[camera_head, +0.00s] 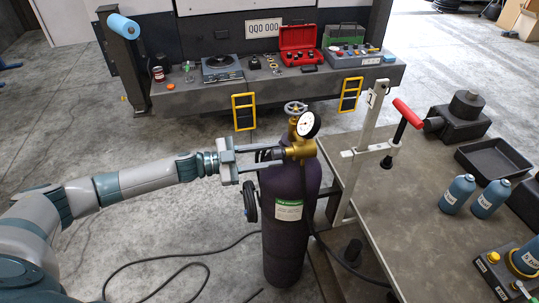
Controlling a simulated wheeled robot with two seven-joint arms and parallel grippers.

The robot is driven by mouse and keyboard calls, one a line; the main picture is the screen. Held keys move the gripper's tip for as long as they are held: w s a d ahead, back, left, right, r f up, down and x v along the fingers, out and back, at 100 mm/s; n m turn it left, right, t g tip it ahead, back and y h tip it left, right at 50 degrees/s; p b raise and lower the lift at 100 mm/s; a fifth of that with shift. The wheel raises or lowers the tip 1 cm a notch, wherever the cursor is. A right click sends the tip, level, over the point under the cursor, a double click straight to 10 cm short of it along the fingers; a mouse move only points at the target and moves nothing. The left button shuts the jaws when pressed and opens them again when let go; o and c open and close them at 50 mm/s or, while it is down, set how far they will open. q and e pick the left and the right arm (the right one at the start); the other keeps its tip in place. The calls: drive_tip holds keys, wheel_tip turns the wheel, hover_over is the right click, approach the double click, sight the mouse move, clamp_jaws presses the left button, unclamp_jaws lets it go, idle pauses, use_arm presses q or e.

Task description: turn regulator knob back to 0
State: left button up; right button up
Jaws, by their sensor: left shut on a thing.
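A dark purple gas cylinder (284,240) stands upright near the middle of the view, with a green and white label. On its top sit a brass regulator (299,150), a round white-faced gauge (309,124) and a valve handwheel (295,107). My left gripper (280,155) reaches in from the left and is shut on the regulator knob (277,154) at the regulator's left side. The knob is mostly hidden between the fingers. The knob's setting and the gauge reading are too small to tell. My right gripper is not in view.
A workbench (350,240) stands right of the cylinder, with a red-handled clamp post (408,113), a black tray (493,160) and blue bottles (457,193). A truck bed (200,95) with a red toolbox (297,45) lies behind. Hoses (190,262) trail across the floor.

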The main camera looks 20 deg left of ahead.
use_arm(q)
drive_tip(key=o, duration=1)
drive_tip(key=shift+f, duration=0.1)
drive_tip(key=shift+o, duration=0.2)
drive_tip(key=shift+a, duration=0.1)
drive_tip(key=b+v, duration=0.8)
drive_tip(key=v, duration=0.9)
drive_tip(key=shift+b, duration=0.35)
drive_tip(key=shift+s+a+f, duration=0.1)
